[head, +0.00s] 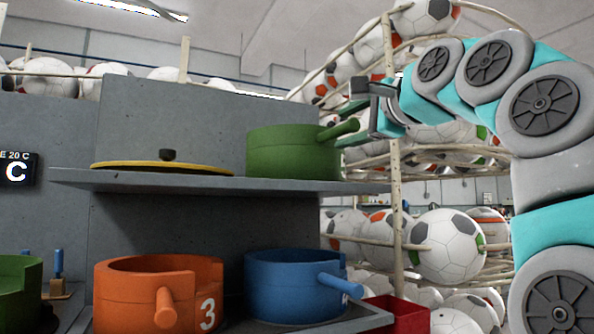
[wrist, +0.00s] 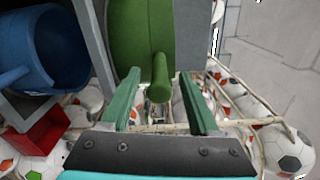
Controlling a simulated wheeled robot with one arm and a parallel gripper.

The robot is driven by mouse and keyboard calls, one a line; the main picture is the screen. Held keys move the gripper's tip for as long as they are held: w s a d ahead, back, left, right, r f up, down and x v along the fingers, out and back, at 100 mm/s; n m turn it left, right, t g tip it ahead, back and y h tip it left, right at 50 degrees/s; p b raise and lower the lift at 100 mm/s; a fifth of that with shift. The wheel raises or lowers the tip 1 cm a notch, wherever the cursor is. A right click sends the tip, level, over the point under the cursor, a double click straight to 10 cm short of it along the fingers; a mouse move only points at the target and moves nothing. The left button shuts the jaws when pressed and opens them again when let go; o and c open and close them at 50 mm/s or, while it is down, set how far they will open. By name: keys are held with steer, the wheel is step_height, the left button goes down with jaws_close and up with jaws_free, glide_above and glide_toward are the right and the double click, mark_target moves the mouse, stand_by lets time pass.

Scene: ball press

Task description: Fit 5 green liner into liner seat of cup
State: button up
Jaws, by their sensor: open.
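A green round liner (head: 292,155) sits on the upper grey shelf, its peg handle (head: 340,129) pointing right and slightly up. No number shows on it. My gripper (head: 350,124) is open at the handle's end, coming from the right. In the wrist view, the liner (wrist: 140,35) is at top centre, and its handle (wrist: 160,76) reaches in between the two green fingers of my gripper (wrist: 160,80), with gaps on both sides. Another green part (head: 18,290) is cut off at the lower left; I cannot tell if it is the cup.
A yellow lid (head: 120,167) with a dark knob lies left of the liner. An orange liner (head: 135,290) marked 3 and a blue one (head: 275,290) stand below. A red box (head: 405,315) is at lower right. Ball racks (head: 395,220) stand behind my arm.

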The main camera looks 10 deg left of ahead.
mark_target(333, 135)
steer(key=shift+p+x, duration=1.05)
steer(key=shift+x, duration=1.8)
steer(key=shift+w+d, duration=0.1)
steer(key=shift+d, duration=0.1)
jaws_close()
steer(key=shift+f, duration=0.1)
